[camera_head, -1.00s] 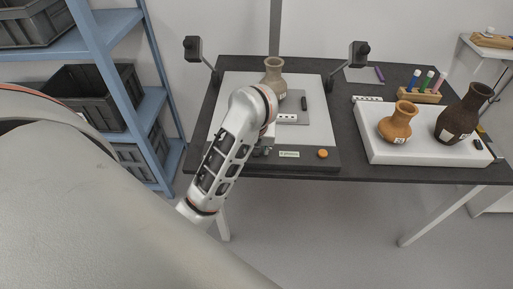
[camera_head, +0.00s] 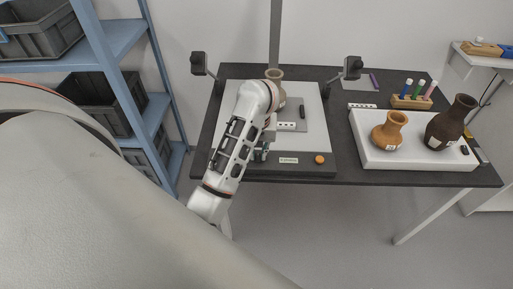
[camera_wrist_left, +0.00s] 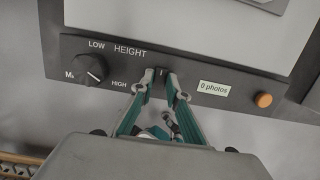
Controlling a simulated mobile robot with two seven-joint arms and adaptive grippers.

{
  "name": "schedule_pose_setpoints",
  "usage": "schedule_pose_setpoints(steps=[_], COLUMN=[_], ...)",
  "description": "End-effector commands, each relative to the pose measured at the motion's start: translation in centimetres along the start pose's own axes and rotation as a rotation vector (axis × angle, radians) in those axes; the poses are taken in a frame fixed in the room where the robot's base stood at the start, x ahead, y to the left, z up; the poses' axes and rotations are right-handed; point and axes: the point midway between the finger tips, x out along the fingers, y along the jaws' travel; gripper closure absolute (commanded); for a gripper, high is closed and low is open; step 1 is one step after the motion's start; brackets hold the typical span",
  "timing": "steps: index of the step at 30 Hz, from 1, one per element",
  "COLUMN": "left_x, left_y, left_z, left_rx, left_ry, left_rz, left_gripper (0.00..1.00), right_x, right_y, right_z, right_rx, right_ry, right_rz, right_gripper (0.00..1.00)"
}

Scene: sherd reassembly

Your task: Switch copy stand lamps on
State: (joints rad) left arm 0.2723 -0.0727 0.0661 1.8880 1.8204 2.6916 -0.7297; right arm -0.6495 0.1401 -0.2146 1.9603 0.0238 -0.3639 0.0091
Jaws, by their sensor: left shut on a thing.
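The copy stand has a pale baseboard (camera_head: 318,135) and a dark front panel (camera_head: 310,167). Its two black lamps, left (camera_head: 198,63) and right (camera_head: 353,67), stand at the back corners; no glow shows on them. My left gripper (camera_head: 262,152) is at the panel's left part. In the left wrist view my left gripper (camera_wrist_left: 160,82) is shut on a small dark switch on the panel (camera_wrist_left: 230,105), mostly hidden between the fingertips. A HEIGHT knob (camera_wrist_left: 88,70) is left of it; a "0 photos" display (camera_wrist_left: 214,88) and orange button (camera_wrist_left: 264,100) are right. My right gripper is out of view.
A tan vessel (camera_head: 274,74) stands on the baseboard, partly behind my arm. At right, a white block (camera_head: 415,158) carries an orange jug (camera_head: 389,131) and a dark jug (camera_head: 450,122). Blue shelving (camera_head: 118,40) with grey crates stands at left.

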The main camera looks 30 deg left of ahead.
Motion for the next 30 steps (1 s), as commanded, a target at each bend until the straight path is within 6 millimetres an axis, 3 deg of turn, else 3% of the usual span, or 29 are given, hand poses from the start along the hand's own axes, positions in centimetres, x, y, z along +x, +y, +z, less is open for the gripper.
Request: schedule_pose_setpoints(steps=[1, 6, 13, 23, 24, 25, 30], left_x=[-0.8, -0.6, -0.2, 0.0, 0.0, 0.0, 0.0], left_y=[0.0, 0.1, 0.1, 0.1, 0.1, 0.1, 0.0], left_z=[0.5, 0.7, 0.7, 0.7, 0.6, 0.6, 0.5], left_rx=[-0.002, -0.001, 0.000, 0.001, 0.001, 0.001, 0.001], left_ry=[0.019, 0.098, 0.152, 0.156, 0.157, 0.157, 0.159], left_rz=[0.001, 0.002, 0.001, 0.000, 0.000, 0.000, -0.001], left_gripper=[1.00, 1.00, 1.00, 1.00, 0.74, 0.68, 0.68], right_x=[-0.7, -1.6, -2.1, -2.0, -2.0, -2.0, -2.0], right_y=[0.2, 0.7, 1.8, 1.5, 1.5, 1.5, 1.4], right_z=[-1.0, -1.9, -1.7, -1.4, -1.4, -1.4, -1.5], right_rx=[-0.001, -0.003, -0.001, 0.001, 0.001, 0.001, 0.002], right_ry=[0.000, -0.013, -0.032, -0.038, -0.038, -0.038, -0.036], right_rz=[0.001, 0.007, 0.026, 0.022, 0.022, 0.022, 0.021], right_gripper=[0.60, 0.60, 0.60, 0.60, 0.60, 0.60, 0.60])
